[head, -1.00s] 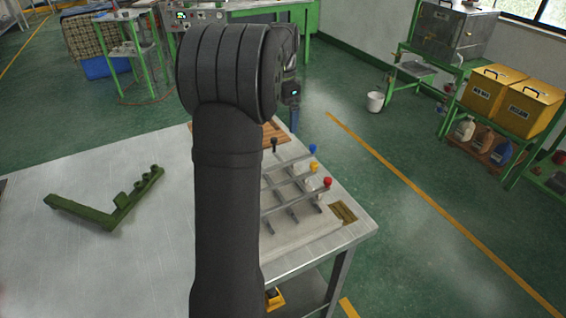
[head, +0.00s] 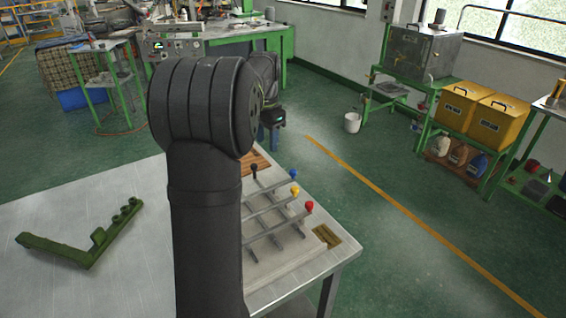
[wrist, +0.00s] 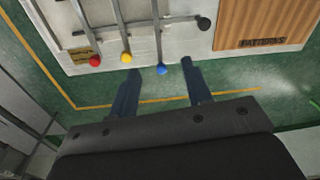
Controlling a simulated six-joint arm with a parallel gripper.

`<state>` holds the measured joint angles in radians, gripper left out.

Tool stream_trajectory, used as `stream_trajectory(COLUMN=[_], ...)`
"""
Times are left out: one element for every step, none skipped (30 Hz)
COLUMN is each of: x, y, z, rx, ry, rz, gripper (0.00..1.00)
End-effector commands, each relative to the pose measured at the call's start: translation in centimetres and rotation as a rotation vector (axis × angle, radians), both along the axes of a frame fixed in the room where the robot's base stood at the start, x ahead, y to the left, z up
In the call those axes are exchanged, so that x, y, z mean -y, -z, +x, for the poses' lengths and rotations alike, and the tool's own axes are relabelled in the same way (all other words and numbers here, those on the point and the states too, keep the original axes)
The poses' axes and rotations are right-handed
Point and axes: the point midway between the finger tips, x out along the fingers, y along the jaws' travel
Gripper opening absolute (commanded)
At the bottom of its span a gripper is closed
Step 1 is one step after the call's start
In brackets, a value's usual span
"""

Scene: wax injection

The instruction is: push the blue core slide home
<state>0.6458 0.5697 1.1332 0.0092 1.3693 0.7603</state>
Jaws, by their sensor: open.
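The blue core slide shows a blue ball knob (head: 294,174) on a grey rod at the right side of the mould frame. In the wrist view the blue knob (wrist: 161,69) lies between my two fingertips in the picture, with a gap on each side. My gripper (wrist: 160,68) is open and empty. In the head view its blue fingers (head: 268,134) hang beyond the knob and appear apart from it. My arm hides the left part of the mould frame.
Black (head: 254,168), yellow (head: 295,192) and red (head: 309,206) knobs stand beside the blue one. A green angled bracket (head: 85,245) lies on the table's left. A wooden board (wrist: 262,24) is close to the black knob.

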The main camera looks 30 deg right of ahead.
Motion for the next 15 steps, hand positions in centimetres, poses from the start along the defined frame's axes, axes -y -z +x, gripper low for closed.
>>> stream_trajectory(x=[0.6,0.9,1.4,1.8,2.1,2.6,3.0,3.3,3.7,4.1,4.3,4.7,4.9,5.1,5.4], y=[0.4,0.6,0.9,1.1,1.3,1.6,1.9,2.0,2.2,2.4,2.5,2.7,2.8,3.0,3.0], z=[-0.4,-0.6,-0.8,-1.0,-1.2,-1.4,-1.7,-1.8,-2.1,-2.3,-2.5,-2.7,-2.9,-3.1,-3.3], rx=[0.018,0.030,0.047,0.059,0.069,0.083,0.091,0.099,0.108,0.114,0.119,0.124,0.127,0.129,0.132], ry=[-0.052,-0.092,-0.146,-0.188,-0.228,-0.281,-0.323,-0.362,-0.412,-0.448,-0.481,-0.524,-0.552,-0.579,-0.611], rz=[-0.016,-0.029,-0.049,-0.065,-0.081,-0.104,-0.122,-0.141,-0.165,-0.183,-0.201,-0.224,-0.240,-0.254,-0.273], gripper=[0.45,0.45,0.45,0.45,0.45,0.45,0.45,0.45,0.45,0.45,0.45,0.45,0.45,0.45,0.45])
